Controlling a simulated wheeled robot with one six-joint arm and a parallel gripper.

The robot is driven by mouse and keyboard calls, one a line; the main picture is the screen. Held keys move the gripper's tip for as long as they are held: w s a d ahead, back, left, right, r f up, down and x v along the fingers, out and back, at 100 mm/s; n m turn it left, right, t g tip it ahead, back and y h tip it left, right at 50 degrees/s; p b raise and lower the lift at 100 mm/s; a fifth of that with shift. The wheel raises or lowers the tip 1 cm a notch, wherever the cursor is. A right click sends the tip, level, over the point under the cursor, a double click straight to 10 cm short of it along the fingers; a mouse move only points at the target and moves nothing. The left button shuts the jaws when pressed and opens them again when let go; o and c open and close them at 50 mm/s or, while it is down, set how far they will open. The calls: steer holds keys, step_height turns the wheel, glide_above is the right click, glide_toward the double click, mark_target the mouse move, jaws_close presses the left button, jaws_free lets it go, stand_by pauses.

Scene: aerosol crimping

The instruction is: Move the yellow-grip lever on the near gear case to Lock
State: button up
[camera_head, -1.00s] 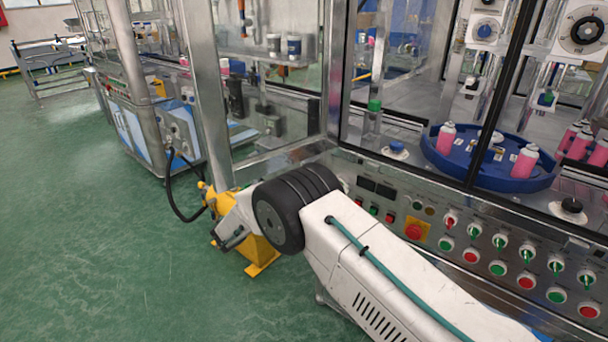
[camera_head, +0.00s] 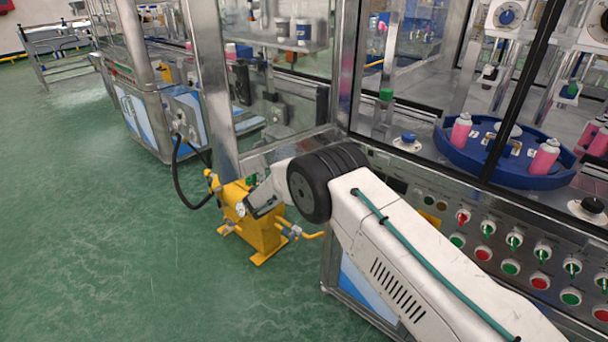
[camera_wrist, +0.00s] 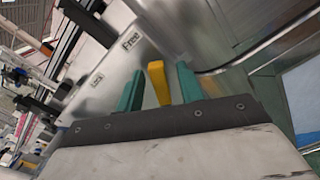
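The yellow grip of the lever (camera_wrist: 158,84) stands up in the wrist view between the two teal fingers of my gripper (camera_wrist: 160,86). A gap shows on each side of the grip, so the fingers are open and apart from it. Behind it is a pale metal plate (camera_wrist: 112,72) with the word "Free" near the top and a smaller label at lower left that I cannot read. In the head view, a yellow case (camera_head: 262,232) stands on the floor beside the machine. My wrist partly covers it, and the fingertips cannot be made out there.
The glazed machine's metal corner post (camera_head: 212,80) stands close behind the yellow case. A black hose (camera_head: 178,185) hangs to its left. A panel of red and green buttons (camera_head: 510,267) lies at right. The green floor (camera_head: 90,240) is clear at left.

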jaws_close()
